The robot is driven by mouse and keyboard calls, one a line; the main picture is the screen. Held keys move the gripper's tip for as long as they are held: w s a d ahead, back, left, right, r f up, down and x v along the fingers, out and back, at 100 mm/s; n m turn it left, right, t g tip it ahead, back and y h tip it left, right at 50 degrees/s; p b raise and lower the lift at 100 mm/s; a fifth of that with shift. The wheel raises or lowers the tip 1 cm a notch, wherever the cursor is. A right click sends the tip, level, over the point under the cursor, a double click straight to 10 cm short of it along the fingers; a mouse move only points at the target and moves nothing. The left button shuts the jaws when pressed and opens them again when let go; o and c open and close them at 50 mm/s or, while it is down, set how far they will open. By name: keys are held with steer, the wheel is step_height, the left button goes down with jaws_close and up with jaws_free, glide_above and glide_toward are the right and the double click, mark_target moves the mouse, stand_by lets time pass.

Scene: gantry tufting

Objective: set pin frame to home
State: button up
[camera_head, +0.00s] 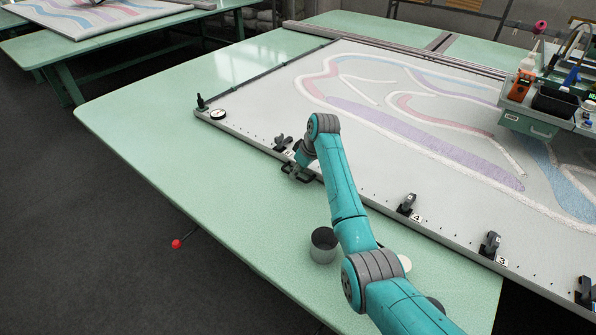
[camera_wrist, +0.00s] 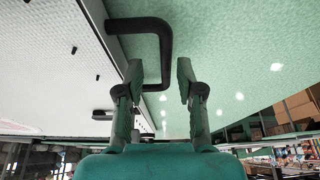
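The pin frame (camera_head: 232,121) is a large frame with a thin grey rail around a white canvas patterned in pink, purple and blue. It lies flat on the green table. In the wrist view its edge (camera_wrist: 97,22) runs along the left. A black U-shaped handle (camera_wrist: 163,50) sticks out from that edge. My gripper (camera_wrist: 158,72) is open, its two fingers on either side of the handle's outer bar, with a visible gap on the right. In the head view my gripper (camera_head: 297,174) is at the frame's near edge, partly hidden by my arm.
Numbered clamps (camera_head: 408,205) (camera_head: 490,245) stand along the near edge. A round dial (camera_head: 217,114) and a black post (camera_head: 201,103) are at the left corner. A grey cup (camera_head: 323,246) stands beside my arm. A tool carriage (camera_head: 528,124) is at right. The table's left part is clear.

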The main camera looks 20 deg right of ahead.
steer(key=v, duration=1.1)
steer(key=shift+r, duration=0.4)
steer(key=shift+s, duration=0.1)
